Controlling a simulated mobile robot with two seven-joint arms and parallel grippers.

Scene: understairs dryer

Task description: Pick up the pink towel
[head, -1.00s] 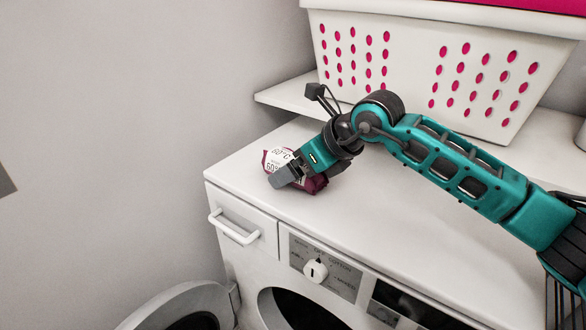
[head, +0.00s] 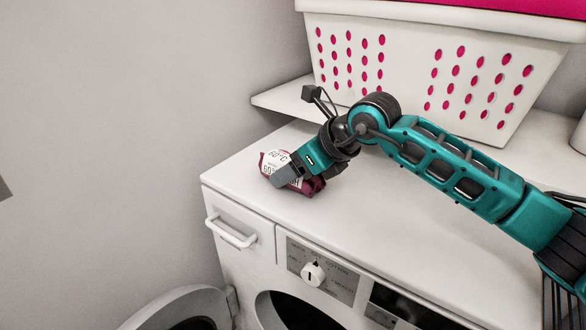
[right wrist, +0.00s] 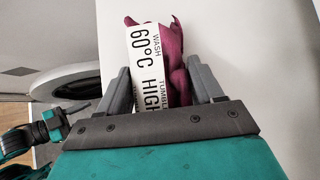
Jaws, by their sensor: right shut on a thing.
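The pink towel (head: 312,185) is a small dark-pink bundle with a white label reading 60°C. It is at the left end of the white dryer's top. My right gripper (head: 285,174) is shut on it from above, and the near finger covers part of it. In the right wrist view the towel (right wrist: 172,50) sits between the two grey fingers of the gripper (right wrist: 163,88), its label reading "WASH 60°C HIGH". I cannot tell whether the towel touches the top or is slightly raised.
The white machine (head: 400,215) has a drawer handle (head: 232,232), a dial (head: 313,273) and an open round door (head: 185,308) at lower left. A white basket (head: 400,75) with pink contents stands on a shelf behind. A grey wall is at left.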

